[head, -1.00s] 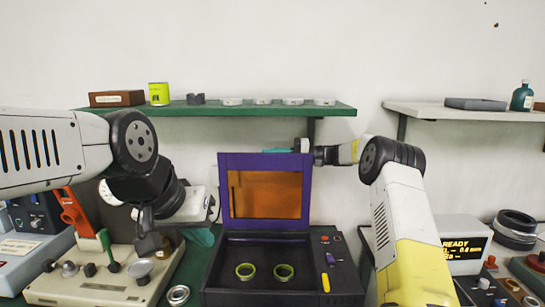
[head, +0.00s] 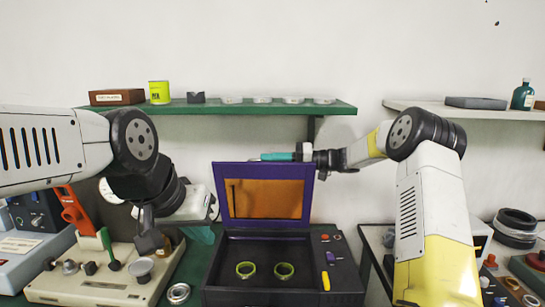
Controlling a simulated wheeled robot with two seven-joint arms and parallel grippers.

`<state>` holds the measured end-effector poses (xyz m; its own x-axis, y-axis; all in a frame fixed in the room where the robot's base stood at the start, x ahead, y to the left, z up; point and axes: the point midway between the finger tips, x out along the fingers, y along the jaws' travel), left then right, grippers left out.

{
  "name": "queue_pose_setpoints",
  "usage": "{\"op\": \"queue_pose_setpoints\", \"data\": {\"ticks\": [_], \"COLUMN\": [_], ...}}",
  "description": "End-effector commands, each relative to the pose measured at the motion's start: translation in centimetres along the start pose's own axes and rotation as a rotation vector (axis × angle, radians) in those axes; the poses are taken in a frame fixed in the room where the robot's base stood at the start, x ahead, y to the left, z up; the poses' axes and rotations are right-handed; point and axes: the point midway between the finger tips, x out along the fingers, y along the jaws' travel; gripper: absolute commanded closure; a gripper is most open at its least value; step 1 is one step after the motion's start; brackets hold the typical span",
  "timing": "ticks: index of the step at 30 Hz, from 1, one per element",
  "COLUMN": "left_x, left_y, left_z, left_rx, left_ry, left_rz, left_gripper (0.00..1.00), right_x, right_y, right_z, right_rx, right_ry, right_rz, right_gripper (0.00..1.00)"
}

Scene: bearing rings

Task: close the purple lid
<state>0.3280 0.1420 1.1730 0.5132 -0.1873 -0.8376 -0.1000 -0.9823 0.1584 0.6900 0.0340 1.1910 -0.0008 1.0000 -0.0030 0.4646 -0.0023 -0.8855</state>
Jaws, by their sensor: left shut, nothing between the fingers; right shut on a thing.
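The purple lid (head: 222,195) with an orange window stands raised at the back of the black box (head: 212,262), tilted slightly forward. My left gripper (head: 150,240) is shut and empty, left of the box above the beige panel.
A beige control panel (head: 85,287) with knobs and a funnel is left of the box. A metal ring (head: 178,293) lies between them. A green shelf (head: 240,109) with small items hangs above the lid. A white shelf (head: 460,113) is at right.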

Motion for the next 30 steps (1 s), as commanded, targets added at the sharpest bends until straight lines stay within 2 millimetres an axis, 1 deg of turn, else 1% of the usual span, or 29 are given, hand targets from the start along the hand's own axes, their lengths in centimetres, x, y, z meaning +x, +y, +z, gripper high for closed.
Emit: {"op": "queue_pose_setpoints", "data": {"ticks": [1,6,10,15,21,30], "left_x": [0.0,0.0,0.0,0.0,0.0,0.0], "left_y": [0.0,0.0,0.0,0.0,0.0,0.0], "left_z": [0.0,0.0,0.0,0.0,0.0,0.0], "left_rx": [0.000,0.000,0.000,0.000,0.000,0.000], "left_ry": [0.000,0.000,0.000,0.000,0.000,0.000], "left_rz": [0.000,0.000,0.000,0.000,0.000,0.000], "left_gripper": [1.00,1.00,1.00,1.00,1.00,1.00], "right_x": [-0.2,-0.2,-0.1,-0.1,-0.1,-0.1], "right_y": [-0.1,-0.9,-1.2,-1.4,-1.5,-1.5], "right_z": [1.2,4.4,6.4,8.2,9.2,9.3], "right_rx": [-0.027,-0.151,-0.229,-0.225,-0.227,-0.227], "right_ry": [0.000,0.001,0.001,0.001,0.001,0.003], "right_rz": [0.006,0.006,0.006,0.006,0.006,0.006], "right_gripper": [1.00,1.00,1.00,1.00,1.00,1.00]}}
